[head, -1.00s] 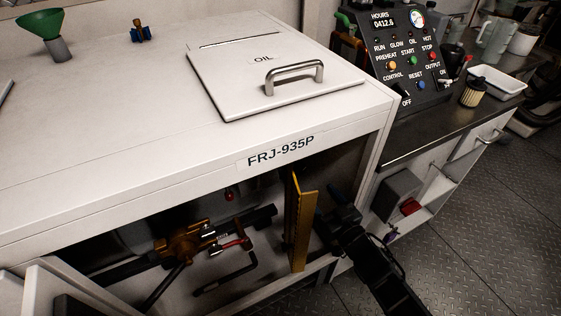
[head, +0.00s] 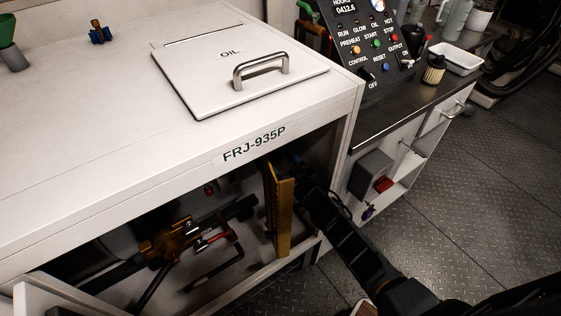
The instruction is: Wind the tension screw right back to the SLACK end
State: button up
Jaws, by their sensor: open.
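My arm reaches from the lower right into the open bay under the white cabinet top (head: 120,135). My gripper (head: 296,168) is at the right side of the bay, close to the upper part of a yellow upright plate (head: 284,218). It is dark and small here; its jaws are open, and I see nothing held between them. The tension screw and its SLACK end cannot be made out; the plate, my gripper and the shade hide that area. I cannot tell whether my gripper touches the plate.
A brass valve (head: 172,242) with a red lever (head: 212,239) and dark pipes fills the bay's left. The OIL lid (head: 235,70) is shut on top. A control panel (head: 372,45) and a dark bench (head: 405,100) stand to the right. The floor at right is clear.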

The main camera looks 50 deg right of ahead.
jog(key=c, duration=1)
jog(key=shift+c, duration=0.2)
jog(key=n+b, duration=0.2)
jog(key=n, duration=0.1)
jog(key=shift+a+f, duration=0.1)
jog(key=shift+f, duration=0.05)
jog(key=shift+n+b, duration=0.55)
jog(key=shift+n, duration=1.05)
jog(key=o, duration=1)
